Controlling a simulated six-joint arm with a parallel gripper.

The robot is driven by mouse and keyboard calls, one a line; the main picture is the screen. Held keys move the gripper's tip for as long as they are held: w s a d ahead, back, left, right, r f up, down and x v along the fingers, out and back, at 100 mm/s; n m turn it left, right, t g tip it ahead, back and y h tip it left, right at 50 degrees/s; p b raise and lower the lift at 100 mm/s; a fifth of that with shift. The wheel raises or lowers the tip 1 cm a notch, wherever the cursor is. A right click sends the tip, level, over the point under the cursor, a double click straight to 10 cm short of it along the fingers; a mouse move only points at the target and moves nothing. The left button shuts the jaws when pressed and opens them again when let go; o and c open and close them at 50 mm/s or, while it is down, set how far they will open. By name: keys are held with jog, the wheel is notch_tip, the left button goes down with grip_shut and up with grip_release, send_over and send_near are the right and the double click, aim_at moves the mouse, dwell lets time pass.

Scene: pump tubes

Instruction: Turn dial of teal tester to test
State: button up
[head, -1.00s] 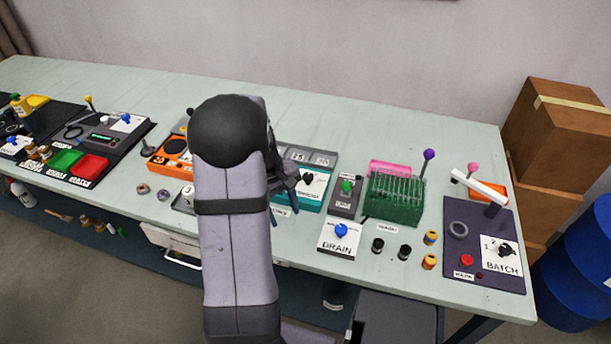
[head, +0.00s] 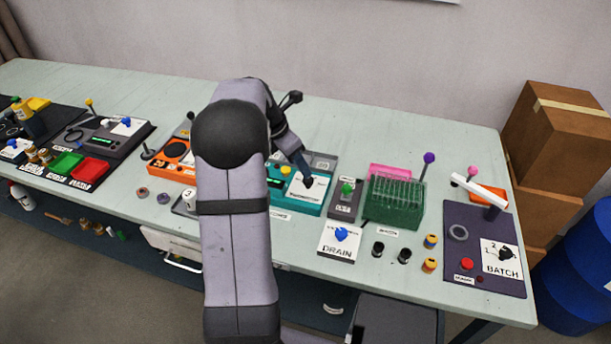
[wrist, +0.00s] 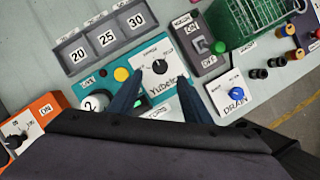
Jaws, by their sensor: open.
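The teal tester (head: 285,199) lies on the bench in the middle, partly hidden behind my arm in the head view. In the wrist view the tester's teal body (wrist: 98,88) shows a yellow button, a display with green digits and a white panel with a black dial (wrist: 160,66). The dial's small labels are too blurred to read. My gripper (wrist: 155,85) is open, with its two dark fingers apart and pointing toward the dial panel. The dial shows between and beyond the fingertips, and nothing is held. In the head view my gripper (head: 306,180) is over the tester's panel.
A grey tray with number labels (wrist: 105,37) sits behind the tester. A switch box (wrist: 198,47), the drain box with a blue knob (wrist: 233,92) and a green rack (wrist: 255,22) stand to the right. An orange device (wrist: 35,125) is on the left.

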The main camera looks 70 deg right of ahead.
aim_at(308, 183)
jog(key=shift+p+x, duration=0.35)
jog(key=shift+x, duration=3.35)
jog(key=shift+c, duration=0.6)
jog(key=c, duration=0.9)
